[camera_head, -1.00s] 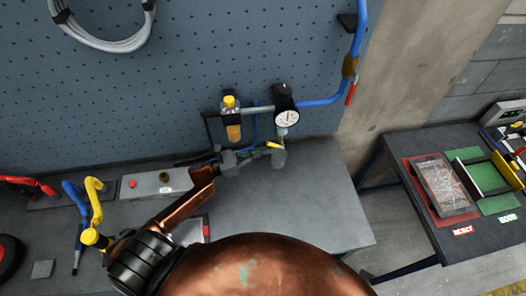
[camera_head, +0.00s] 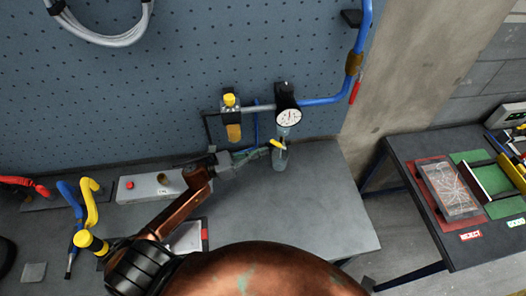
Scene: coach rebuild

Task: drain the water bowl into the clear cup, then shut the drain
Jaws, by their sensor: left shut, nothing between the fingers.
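The water bowl (camera_head: 283,131) is a small clear bowl hanging under the regulator with the round white gauge (camera_head: 289,117). A small yellow drain lever (camera_head: 278,143) sits just below the bowl. The clear cup (camera_head: 280,160) stands upright on the bench under the bowl and drain. The water level in bowl and cup is too small to tell. My left gripper (camera_head: 266,149) is shut and empty, with its tips close to the left of the lever and cup; I cannot tell whether they touch the lever. My right gripper is not in view.
A yellow-topped unit (camera_head: 232,117) hangs left of the gauge, above my left gripper. A blue pipe with a red handle (camera_head: 355,91) rises on the right. A grey box with a red button (camera_head: 150,186) stands on the bench. The bench (camera_head: 325,205) is bare right of the cup.

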